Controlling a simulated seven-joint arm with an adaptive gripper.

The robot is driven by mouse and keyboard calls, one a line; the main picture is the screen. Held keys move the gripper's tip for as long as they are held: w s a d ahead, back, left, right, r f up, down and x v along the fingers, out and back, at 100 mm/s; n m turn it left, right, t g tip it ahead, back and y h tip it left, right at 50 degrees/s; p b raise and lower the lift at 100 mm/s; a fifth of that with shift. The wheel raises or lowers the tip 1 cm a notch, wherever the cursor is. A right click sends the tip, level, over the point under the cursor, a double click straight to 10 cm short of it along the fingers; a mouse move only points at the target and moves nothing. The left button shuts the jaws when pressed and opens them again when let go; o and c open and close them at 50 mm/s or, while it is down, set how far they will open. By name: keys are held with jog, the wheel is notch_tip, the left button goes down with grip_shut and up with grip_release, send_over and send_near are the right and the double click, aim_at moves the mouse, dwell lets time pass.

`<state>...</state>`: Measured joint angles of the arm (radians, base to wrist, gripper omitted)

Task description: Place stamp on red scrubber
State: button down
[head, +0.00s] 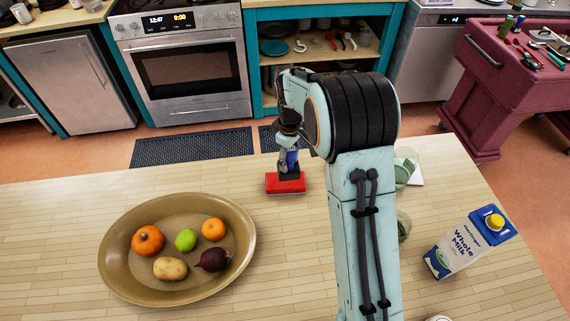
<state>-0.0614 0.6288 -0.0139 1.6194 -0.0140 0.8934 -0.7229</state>
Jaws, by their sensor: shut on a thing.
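The red scrubber (285,184) is a flat red block on the wooden table, near its far edge. The stamp (289,164), blue with a dark base, is upright directly above the scrubber. Its lower end appears to touch the scrubber's top, but I cannot be sure there is no small gap. My gripper (288,146) points down from above and is shut on the upper part of the stamp. The fingers are small and dark here, and my arm hides part of the wrist.
A large tan oval dish (125,270) with fruit and vegetables stands at the left. A milk carton (461,243) stands at the right. Green items (404,172) are partly hidden behind my arm.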

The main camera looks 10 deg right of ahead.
jog(key=w+f, duration=0.1)
jog(key=f, duration=0.1)
jog(key=w+f, duration=0.2)
jog(key=shift+w+a, duration=0.1)
jog(key=shift+w, duration=0.1)
jog(key=shift+w+f, duration=0.2)
jog(key=shift+f, duration=1.55)
jog(key=shift+f, duration=0.1)
jog(key=c, duration=0.6)
grip_release()
jog(key=shift+c, duration=0.2)
